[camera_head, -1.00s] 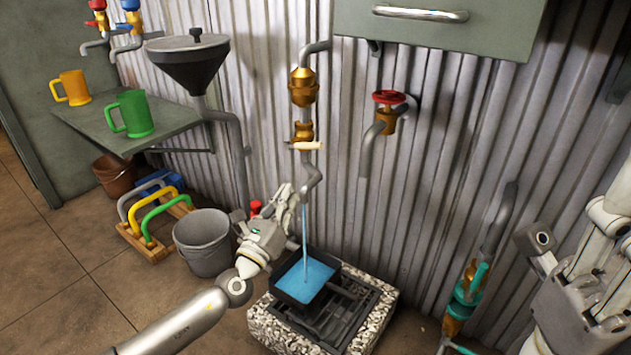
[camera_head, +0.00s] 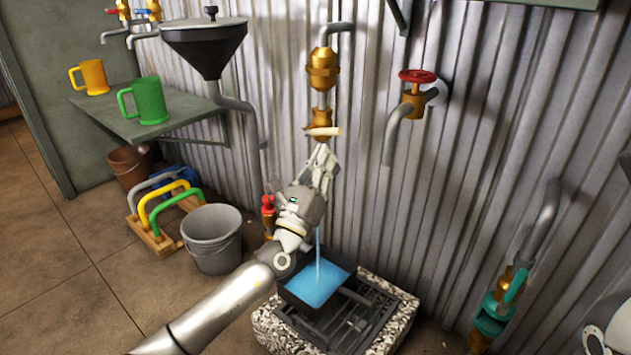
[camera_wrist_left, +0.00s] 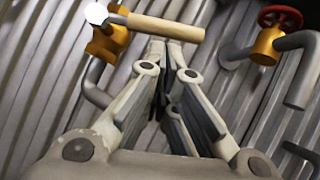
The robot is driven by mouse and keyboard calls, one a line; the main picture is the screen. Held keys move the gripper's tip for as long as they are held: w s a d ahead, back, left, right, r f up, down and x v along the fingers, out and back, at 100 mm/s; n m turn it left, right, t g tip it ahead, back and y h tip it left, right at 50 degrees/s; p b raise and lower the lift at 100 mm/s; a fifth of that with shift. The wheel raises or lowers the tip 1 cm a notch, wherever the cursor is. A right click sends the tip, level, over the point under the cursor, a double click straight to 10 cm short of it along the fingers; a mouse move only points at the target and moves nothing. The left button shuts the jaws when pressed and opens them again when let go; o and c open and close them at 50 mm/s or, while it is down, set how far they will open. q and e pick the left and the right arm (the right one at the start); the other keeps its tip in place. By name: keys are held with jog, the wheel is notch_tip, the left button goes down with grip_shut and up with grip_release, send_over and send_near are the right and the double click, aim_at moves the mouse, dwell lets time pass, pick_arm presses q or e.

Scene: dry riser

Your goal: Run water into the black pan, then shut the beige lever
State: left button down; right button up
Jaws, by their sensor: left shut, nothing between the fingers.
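The black pan (camera_head: 298,294) sits on the drain grate in the stone block and holds blue water. A stream of water (camera_head: 317,255) falls into it. The beige lever (camera_head: 323,131) lies crosswise on the brass valve of the pipe above the pan; it also shows in the left wrist view (camera_wrist_left: 165,27). My left gripper (camera_head: 323,152) is shut and empty, its fingertips just below the lever. In the left wrist view, the fingertips (camera_wrist_left: 166,45) point up at the lever; I cannot tell whether they touch it. The gripper hides the spout.
A red handwheel tap (camera_head: 417,77) is on the wall to the right, and a teal-handled valve (camera_head: 515,286) is lower right. A grey bucket (camera_head: 212,238) stands left of my arm. A shelf (camera_head: 185,109) holds two mugs. A funnel (camera_head: 203,50) is beside it.

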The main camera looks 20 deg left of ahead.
pick_arm(q)
jog(key=shift+w+r, duration=0.35)
jog(key=shift+w, duration=0.2)
jog(key=shift+d, duration=0.1)
